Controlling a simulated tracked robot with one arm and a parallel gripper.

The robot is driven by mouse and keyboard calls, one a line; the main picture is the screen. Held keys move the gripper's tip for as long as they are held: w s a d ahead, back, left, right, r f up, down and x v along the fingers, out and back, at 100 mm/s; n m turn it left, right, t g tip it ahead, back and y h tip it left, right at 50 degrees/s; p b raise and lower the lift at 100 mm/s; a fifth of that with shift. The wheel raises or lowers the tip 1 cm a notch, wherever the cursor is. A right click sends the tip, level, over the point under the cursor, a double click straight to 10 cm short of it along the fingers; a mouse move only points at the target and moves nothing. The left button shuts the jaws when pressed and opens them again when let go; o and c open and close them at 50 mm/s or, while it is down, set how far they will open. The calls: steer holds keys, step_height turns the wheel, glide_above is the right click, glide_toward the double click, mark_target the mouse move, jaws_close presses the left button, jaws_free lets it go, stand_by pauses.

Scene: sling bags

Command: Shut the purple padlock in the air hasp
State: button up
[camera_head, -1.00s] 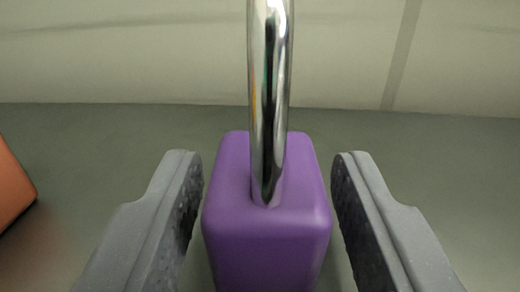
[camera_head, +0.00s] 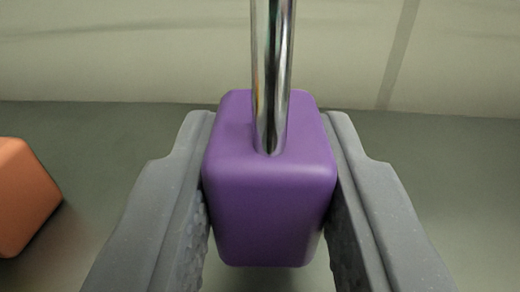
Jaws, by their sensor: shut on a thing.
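The purple padlock (camera_head: 270,195) is in the middle of the view, a rounded block with its shiny metal shackle (camera_head: 272,70) rising from the top and running out of the upper edge. My gripper (camera_head: 270,150) is shut on the padlock body, with one grey finger pressed against each side. Whether the shackle is open or closed cannot be told, as its upper part is out of view. No air hasp shows in this view.
An orange block-like object (camera_head: 22,195), cut off by the left edge, rests on the dark grey-green surface (camera_head: 100,135). A pale wall or panel with a darker vertical strip lies behind. The surface right of my gripper looks clear.

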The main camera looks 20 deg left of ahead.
steer(key=shift+r+p, duration=0.55)
steer(key=shift+r, duration=0.75)
